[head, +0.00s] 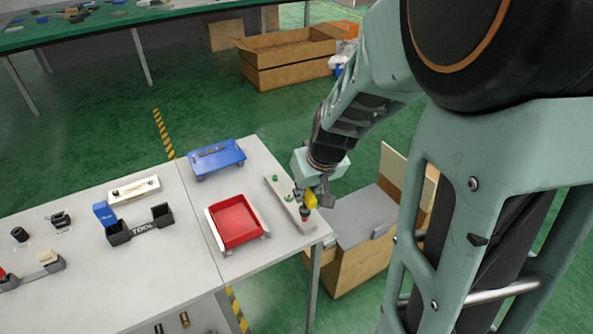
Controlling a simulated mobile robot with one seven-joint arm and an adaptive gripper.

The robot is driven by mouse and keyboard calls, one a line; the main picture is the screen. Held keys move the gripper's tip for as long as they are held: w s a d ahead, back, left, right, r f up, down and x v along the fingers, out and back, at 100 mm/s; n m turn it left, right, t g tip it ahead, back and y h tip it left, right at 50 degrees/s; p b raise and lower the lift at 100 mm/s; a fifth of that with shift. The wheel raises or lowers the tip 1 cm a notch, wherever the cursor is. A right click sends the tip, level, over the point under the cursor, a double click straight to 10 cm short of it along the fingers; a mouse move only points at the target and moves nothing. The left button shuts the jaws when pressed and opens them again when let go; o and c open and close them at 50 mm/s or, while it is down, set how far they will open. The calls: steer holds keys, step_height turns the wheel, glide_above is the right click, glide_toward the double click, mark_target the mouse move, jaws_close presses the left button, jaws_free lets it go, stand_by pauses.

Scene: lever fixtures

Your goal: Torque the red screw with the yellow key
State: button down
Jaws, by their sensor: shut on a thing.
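The yellow key (310,199) is at my gripper (312,198), near the right edge of the table. My gripper points down and is shut on the key. Just below the key, a small dark reddish piece (304,212) shows on a pale bar-shaped fixture (308,227); it looks like the red screw. The key is over it or very close to it, and I cannot tell whether they touch. Green screws (275,178) stand farther back on the same bar, with one close beside the key.
A red tray (236,221) and a blue tray (217,157) stand left of the bar. A dark TOOL holder (140,228) with a blue piece is farther left. Cardboard boxes (350,262) stand right of the table. Bare tabletop lies around the trays.

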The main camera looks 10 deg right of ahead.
steer(key=shift+f, duration=0.15)
steer(key=shift+f+b, duration=1.05)
steer(key=shift+b, duration=0.15)
